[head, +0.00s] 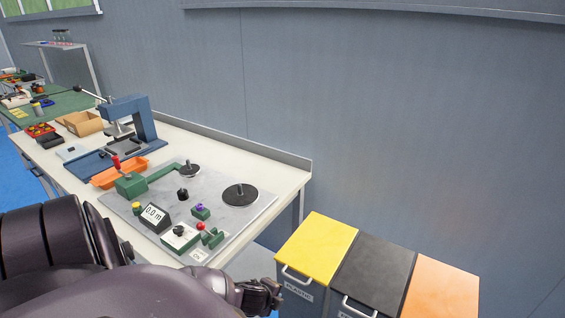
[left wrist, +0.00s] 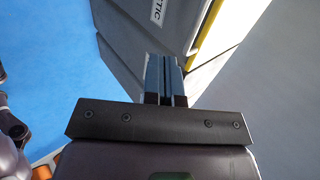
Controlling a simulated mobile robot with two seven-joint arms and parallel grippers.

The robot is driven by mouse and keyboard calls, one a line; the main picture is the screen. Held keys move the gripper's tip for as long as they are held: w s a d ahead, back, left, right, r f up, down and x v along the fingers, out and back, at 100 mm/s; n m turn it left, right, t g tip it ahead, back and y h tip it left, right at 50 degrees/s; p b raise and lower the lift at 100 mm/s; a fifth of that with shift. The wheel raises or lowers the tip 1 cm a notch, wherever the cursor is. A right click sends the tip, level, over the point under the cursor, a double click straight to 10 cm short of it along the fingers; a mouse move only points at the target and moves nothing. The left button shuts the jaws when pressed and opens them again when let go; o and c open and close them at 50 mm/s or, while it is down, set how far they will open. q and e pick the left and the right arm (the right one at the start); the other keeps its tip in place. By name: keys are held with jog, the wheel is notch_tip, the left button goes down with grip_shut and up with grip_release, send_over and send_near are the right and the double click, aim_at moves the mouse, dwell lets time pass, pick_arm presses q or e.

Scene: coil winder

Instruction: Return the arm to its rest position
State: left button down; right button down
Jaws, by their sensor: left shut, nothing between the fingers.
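My left arm crosses the bottom of the head view from the left. Its gripper (head: 264,296) hangs low, in front of the yellow-lidded bin (head: 316,247) and below the table's front edge. In the left wrist view the two fingers (left wrist: 166,78) are together with nothing between them. Beyond them is the grey side of a bin (left wrist: 135,45) with a yellow edge and a label ending in "TIC". I cannot tell the exact gap to it. My right gripper is not in view.
The white table (head: 289,171) carries a coil winder board (head: 225,215) with a black disc and a "0.0 m" display (head: 154,215). A blue press (head: 134,118) and orange tray (head: 119,173) stand behind. Black (head: 374,267) and orange (head: 440,290) bins stand right of the yellow one. Blue floor (left wrist: 50,60) is clear.

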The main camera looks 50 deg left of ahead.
pick_arm(q)
jog(key=w+d+r+n+t+h, duration=0.1)
jog(key=d+r+n+t+h, duration=0.2)
jog(key=d, duration=0.5)
jog(key=w+d+r+n+h, duration=0.1)
jog(key=d+r+n, duration=0.2)
jog(key=d+r, duration=0.35)
jog(key=s+d+r+n+y, duration=0.1)
jog(key=s+d+n, duration=0.1)
jog(key=s+n, duration=0.5)
jog(key=s, duration=0.3)
jog(key=shift+s+d+n+t+y, duration=0.25)
jog(key=shift+d+n+t+y, duration=0.05)
jog(key=shift+t+y, duration=0.1)
